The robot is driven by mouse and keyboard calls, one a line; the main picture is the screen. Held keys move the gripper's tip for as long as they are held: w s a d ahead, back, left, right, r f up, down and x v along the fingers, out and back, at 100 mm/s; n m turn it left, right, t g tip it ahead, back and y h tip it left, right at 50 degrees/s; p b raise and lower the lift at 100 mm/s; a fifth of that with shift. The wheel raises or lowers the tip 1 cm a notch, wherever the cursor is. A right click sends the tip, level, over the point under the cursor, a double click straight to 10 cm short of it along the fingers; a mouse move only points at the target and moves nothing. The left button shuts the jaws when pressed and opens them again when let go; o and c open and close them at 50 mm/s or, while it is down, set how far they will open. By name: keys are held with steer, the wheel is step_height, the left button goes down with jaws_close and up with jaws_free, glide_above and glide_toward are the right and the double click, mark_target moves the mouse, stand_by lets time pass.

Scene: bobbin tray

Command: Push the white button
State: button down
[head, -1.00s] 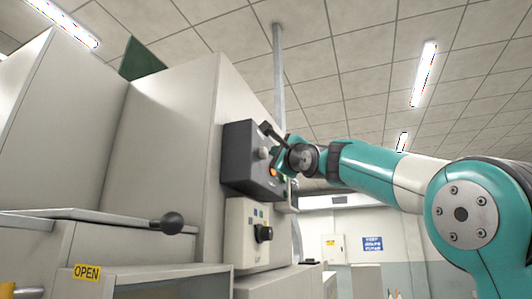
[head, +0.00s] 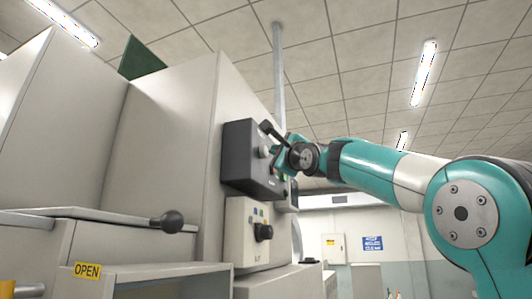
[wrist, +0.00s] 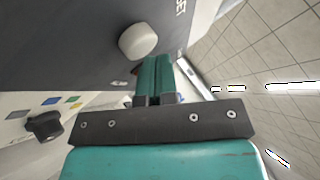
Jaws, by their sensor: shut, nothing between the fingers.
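The white button (head: 263,152) is a round pale knob on the face of a dark grey control box (head: 238,150). In the wrist view the white button (wrist: 138,41) stands out from the dark panel. My gripper (wrist: 158,62) is shut and empty, its teal fingers pressed together. The fingertips are just below and to the right of the button in that view. I cannot tell whether they touch the panel. In the head view my gripper (head: 279,154) is at the box's face, right beside the button, and its fingertips are hard to make out.
A black lever or handle (head: 270,131) juts from the box above the button. A lighter box (head: 238,232) with a black knob (head: 263,232) and small coloured buttons is below. A ball-ended handle (head: 172,222) is at lower left. Open room lies to the right.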

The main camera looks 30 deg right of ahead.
steer(key=shift+s+d, duration=0.35)
steer(key=shift+s, duration=0.1)
steer(key=s+d, duration=0.1)
steer(key=s, duration=0.1)
steer(key=s+d+b, duration=0.1)
steer(key=s+d, duration=0.1)
steer(key=shift+b, duration=0.3)
steer(key=shift+w+a, duration=0.1)
stand_by(0.8)
